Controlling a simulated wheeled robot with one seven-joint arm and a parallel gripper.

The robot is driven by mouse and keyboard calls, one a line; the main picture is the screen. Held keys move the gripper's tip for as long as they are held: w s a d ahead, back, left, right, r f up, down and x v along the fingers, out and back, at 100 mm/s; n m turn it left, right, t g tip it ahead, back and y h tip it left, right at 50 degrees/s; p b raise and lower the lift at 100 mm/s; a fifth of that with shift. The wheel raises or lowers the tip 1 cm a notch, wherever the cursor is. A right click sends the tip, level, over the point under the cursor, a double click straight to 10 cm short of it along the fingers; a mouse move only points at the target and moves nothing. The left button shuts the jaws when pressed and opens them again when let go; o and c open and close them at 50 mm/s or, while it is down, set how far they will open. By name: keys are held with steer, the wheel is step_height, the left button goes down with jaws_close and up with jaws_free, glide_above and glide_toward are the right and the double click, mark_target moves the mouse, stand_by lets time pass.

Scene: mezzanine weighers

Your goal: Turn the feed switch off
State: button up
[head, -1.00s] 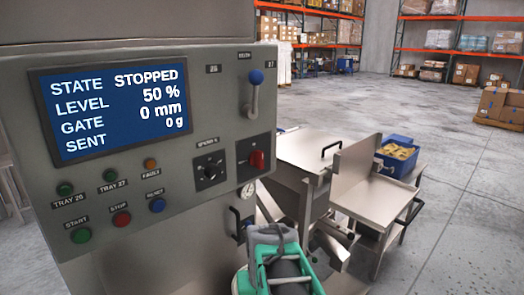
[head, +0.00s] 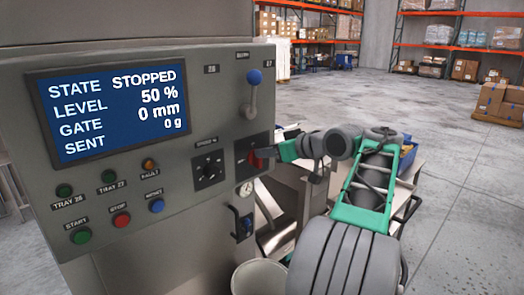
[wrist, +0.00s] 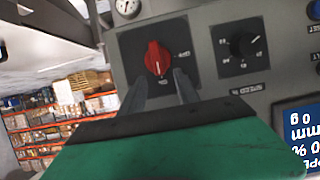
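The feed switch is a red rotary knob on a black plate at the lower right of the grey control panel (head: 225,95). In the head view the knob (head: 256,161) is partly hidden by my gripper (head: 273,153), which reaches it from the right. In the wrist view the red knob (wrist: 157,58) stands just beyond my gripper (wrist: 161,80), its white mark pointing down in the picture. The two grey fingers are apart, one on each side below the knob, with nothing between them. I cannot tell whether they touch it. The plate's lettering is too small to read.
A black speed dial (head: 209,170) sits beside the switch. A lever with a blue knob (head: 254,77) is above. The display (head: 112,108) reads STOPPED, level 50 %, gate 0 mm, sent 0 g. Coloured push buttons are lower left. A pale bucket (head: 259,277) stands below.

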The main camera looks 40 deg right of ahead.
steer(key=x, duration=0.3)
steer(key=shift+w+f, duration=0.1)
steer(key=shift+w, duration=0.1)
jaws_close()
stand_by(0.4)
